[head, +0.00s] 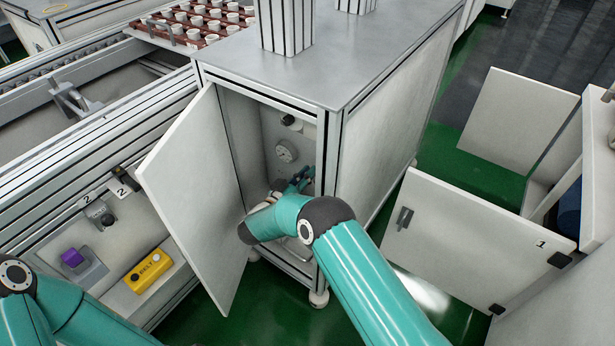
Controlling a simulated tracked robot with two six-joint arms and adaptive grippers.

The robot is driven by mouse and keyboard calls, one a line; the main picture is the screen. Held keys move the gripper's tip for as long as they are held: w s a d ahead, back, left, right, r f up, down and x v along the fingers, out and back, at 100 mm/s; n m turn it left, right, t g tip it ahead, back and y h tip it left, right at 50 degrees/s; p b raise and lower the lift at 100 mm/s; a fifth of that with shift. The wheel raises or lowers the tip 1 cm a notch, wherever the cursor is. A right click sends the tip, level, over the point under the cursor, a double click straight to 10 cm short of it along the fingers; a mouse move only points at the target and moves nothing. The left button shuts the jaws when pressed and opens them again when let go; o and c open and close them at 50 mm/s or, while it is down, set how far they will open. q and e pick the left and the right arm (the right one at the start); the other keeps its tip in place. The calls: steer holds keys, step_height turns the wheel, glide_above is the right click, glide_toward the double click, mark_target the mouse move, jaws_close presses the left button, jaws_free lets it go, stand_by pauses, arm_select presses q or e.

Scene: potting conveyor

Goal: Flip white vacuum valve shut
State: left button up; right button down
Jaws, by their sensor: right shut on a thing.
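My right gripper (302,178) reaches into the open grey cabinet (385,135), just below a round gauge (287,151) on the inner back wall. Its fingers are small and dark here. It is shut on what seems to be the white vacuum valve, but the fingers and wrist hide the valve, so its handle position cannot be told. A dark fitting (289,121) sits above the gauge. My left arm shows at the bottom left, with its gripper out of view.
The cabinet's white door (190,190) stands open close left of my right wrist. A yellow box (149,271) and a purple button (72,258) are on the conveyor's side. Another open door marked 1 (470,240) stands at right. A tray of pots (150,35) is behind.

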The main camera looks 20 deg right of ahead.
steer(key=n, duration=0.2)
steer(key=w+f+n+b, duration=0.1)
steer(key=n, duration=0.1)
steer(key=a+n, duration=0.1)
steer(key=n, duration=0.1)
steer(key=shift+w+f, duration=0.35)
steer(key=shift+f, duration=0.05)
steer(key=shift+w+a+f+n+b, duration=0.1)
steer(key=shift+f+n+b, duration=0.3)
steer(key=shift+n, duration=0.75)
steer(key=shift+w+f+n+b, duration=0.1)
steer(key=shift+f+n+b, duration=0.2)
steer(key=shift+n, duration=0.8)
steer(key=shift+w+a+f+n+b, duration=0.1)
steer(key=shift+f+n+b, duration=0.3)
steer(key=shift+n, duration=0.75)
steer(key=shift+f, duration=0.15)
steer(key=c, duration=1.1)
jaws_free()
steer(key=shift+c, duration=0.2)
steer(key=shift+s+a, duration=0.1)
